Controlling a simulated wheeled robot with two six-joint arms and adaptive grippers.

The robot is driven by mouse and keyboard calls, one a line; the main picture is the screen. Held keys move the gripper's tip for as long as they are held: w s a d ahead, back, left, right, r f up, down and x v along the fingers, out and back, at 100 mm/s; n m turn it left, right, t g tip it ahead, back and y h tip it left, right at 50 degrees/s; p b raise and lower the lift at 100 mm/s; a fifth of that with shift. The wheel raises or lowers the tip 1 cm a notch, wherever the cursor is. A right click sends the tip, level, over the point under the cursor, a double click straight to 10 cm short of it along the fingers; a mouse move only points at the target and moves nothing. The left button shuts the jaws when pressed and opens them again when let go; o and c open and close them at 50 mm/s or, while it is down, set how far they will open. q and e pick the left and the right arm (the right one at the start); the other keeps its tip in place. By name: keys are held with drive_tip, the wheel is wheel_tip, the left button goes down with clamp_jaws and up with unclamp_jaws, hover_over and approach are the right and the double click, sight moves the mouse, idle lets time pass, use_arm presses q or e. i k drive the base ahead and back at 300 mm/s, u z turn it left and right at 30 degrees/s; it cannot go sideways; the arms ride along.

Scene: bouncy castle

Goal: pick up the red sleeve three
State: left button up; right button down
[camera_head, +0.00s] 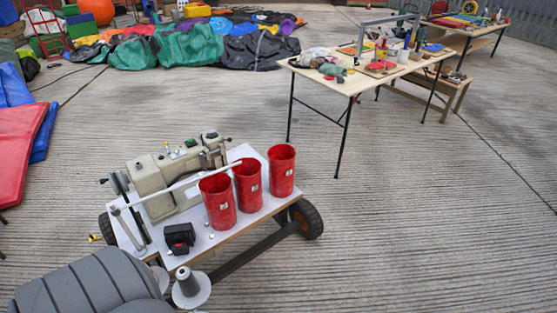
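Three red sleeves stand upright in a slanting row on the white top of a small wheeled cart (215,240). They look like open-topped red cups, each with a small pale label too small to read. The left sleeve (218,203) is nearest, the middle sleeve (248,187) is just behind it to the right, and the right sleeve (281,172) is farthest back. I cannot tell from the labels which is number three. Neither of my grippers is in view.
A beige sewing machine (170,178) stands left of the sleeves, with a pale bar slanting in front of it. A black box (179,237) lies near the front. A cluttered folding table (352,82) stands behind right. The concrete floor at right is clear.

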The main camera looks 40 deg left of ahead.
sight(248, 186)
drive_tip(key=i, duration=3.35)
drive_tip(key=u, duration=3.2)
